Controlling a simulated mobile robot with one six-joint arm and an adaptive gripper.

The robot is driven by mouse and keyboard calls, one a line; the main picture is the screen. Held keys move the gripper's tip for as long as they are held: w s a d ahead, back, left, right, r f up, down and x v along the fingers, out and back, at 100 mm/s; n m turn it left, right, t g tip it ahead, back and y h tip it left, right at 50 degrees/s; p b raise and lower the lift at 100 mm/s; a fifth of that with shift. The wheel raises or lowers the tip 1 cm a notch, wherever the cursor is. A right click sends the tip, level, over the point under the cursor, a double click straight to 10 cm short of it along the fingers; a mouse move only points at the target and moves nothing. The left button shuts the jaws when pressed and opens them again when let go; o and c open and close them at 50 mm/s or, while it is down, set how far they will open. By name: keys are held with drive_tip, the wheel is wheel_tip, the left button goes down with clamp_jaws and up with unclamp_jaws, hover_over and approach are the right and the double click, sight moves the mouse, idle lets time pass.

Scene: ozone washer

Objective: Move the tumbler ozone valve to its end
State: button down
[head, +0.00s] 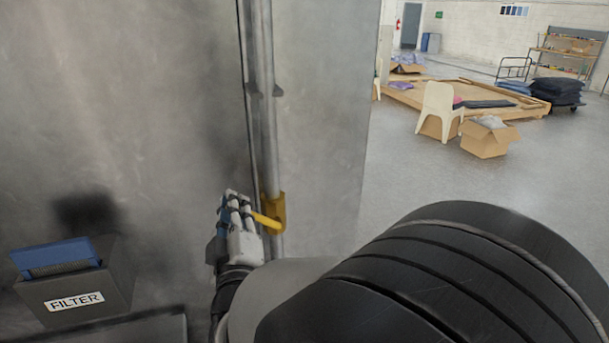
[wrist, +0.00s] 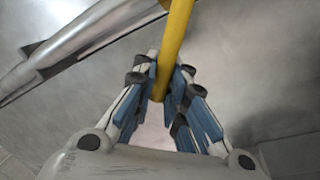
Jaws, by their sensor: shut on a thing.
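The yellow valve handle (head: 265,221) sticks out from a yellow valve body (head: 279,212) on a vertical metal pipe against the grey machine. My gripper (head: 240,206) is at the handle's free end, left of the pipe. In the wrist view the handle (wrist: 176,42) runs down from the top edge, and its end lies between the blue-padded fingers of my gripper (wrist: 163,88). The fingers are shut on the handle. The valve body is out of the wrist view.
The pipe (head: 266,120) runs up the machine's grey panel (head: 150,110). A dark box labelled FILTER (head: 75,299) with a blue top sits at lower left. Open floor (head: 430,180) lies to the right, with a white chair (head: 438,108) and cardboard box (head: 486,142) farther back.

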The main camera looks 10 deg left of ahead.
wheel_tip(320, 180, down, 7)
drive_tip(key=s+a+n+y+b, duration=0.1)
drive_tip(key=a+n+y+b, duration=0.1)
drive_tip(key=n+b, duration=0.4)
drive_tip(key=shift+s+f+n+g+y, duration=0.2)
drive_tip(key=shift+n+g+y, duration=0.2)
drive_tip(key=shift+n, duration=1.3)
drive_tip(key=c, duration=1.6)
unclamp_jaws()
drive_tip(key=shift+r, duration=0.1)
drive_tip(key=shift+c, duration=0.2)
drive_tip(key=shift+s, duration=0.1)
drive_tip(key=v, duration=0.7)
drive_tip(key=shift+s, duration=0.2)
drive_tip(key=shift+w+d, duration=0.1)
drive_tip(key=shift+d, duration=0.1)
